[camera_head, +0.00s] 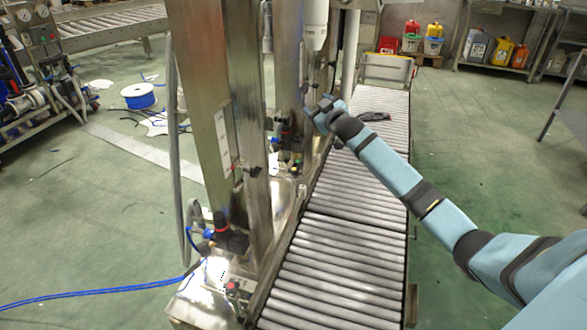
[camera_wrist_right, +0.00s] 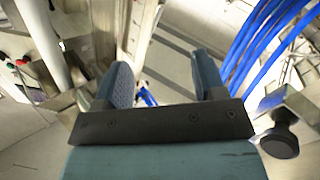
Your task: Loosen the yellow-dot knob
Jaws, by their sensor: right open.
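My right gripper (camera_head: 318,106) is at the steel column beside the roller conveyor, at the end of my blue arm. In the right wrist view its two fingers (camera_wrist_right: 163,80) are apart with nothing between them. A black round knob (camera_wrist_right: 280,140) on a metal bracket shows at the right of that view, outside the fingers. I cannot see a yellow dot on it, so I cannot tell if it is the yellow-dot knob. My left gripper is not in view.
The roller conveyor (camera_head: 338,250) runs along the steel column (camera_head: 215,110). Blue hoses (camera_wrist_right: 265,45) pass close to the right finger in the wrist view. A dark object (camera_head: 374,116) lies on the far rollers. The green floor right of the conveyor is mostly clear.

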